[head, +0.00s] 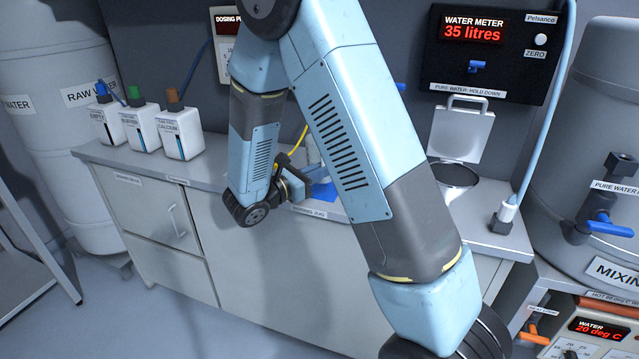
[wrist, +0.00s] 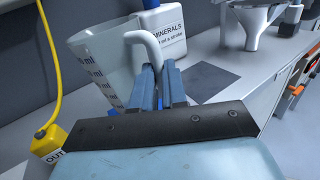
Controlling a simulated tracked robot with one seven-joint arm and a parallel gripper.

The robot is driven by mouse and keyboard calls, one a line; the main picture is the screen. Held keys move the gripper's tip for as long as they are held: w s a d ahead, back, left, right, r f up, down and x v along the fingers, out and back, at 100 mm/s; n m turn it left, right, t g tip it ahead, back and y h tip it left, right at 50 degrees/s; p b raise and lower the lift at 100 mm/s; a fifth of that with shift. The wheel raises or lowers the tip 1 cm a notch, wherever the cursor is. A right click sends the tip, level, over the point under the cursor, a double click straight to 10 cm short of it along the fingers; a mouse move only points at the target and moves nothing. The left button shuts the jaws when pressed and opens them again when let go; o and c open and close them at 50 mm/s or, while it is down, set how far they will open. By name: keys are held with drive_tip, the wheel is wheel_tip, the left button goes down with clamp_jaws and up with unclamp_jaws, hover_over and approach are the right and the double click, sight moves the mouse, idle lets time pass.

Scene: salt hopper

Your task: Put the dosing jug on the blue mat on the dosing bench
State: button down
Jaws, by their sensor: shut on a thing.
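The dosing jug (wrist: 103,62) is a translucent, ml-marked vessel with a white handle (wrist: 150,48) in the wrist view. My gripper (wrist: 158,72) is shut on that handle, with its two blue fingers close together around it. In the head view my gripper (head: 308,176) is over the front of the dosing bench (head: 220,183), and the jug is mostly hidden behind my arm. A bit of the blue mat (head: 325,193) shows there, beside the gripper. I cannot tell whether the jug touches the mat.
A white minerals bottle (wrist: 172,27) stands close behind the jug. A yellow outlet block (wrist: 48,143) with its hose is at the left. A dark square (wrist: 205,80) lies on the bench to the right. Three labelled bottles (head: 182,135) stand on the bench's left end.

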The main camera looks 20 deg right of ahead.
drive_tip(key=shift+w+f, duration=0.15)
drive_tip(key=shift+f, duration=0.8)
drive_tip(key=shift+w+f, duration=0.15)
drive_tip(key=shift+f, duration=0.75)
drive_tip(key=shift+f, duration=0.15)
drive_tip(key=c, duration=1.2)
unclamp_jaws()
drive_tip(key=shift+o, duration=0.2)
